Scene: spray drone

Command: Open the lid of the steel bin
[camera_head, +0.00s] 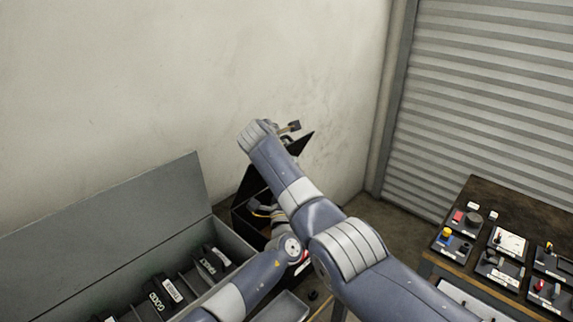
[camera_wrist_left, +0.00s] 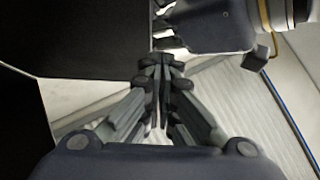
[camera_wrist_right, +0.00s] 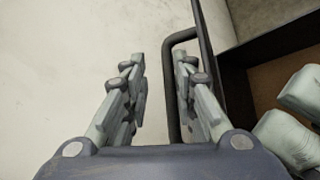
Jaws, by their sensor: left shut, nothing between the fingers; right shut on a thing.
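The steel bin (camera_head: 240,217) is a dark box in the middle of the head view, by the wall, partly hidden behind my arms. Its dark lid (camera_head: 303,144) stands raised, tilted above the box. In the right wrist view the lid (camera_wrist_right: 209,65) is seen nearly edge-on, with a black loop handle (camera_wrist_right: 174,95). My right gripper (camera_wrist_right: 160,75) is shut on this handle, its fingers some way apart. In the head view, the right gripper (camera_head: 286,138) is mostly hidden behind its wrist. My left gripper (camera_wrist_left: 160,68) is shut and empty, close by a dark panel.
A long grey case (camera_head: 235,245) with a raised lid (camera_head: 110,215) stands at the left, holding several dark labelled items (camera_head: 165,290). A workbench (camera_head: 510,200) with several small control boxes is at the right. A corrugated shutter (camera_head: 490,90) stands behind it.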

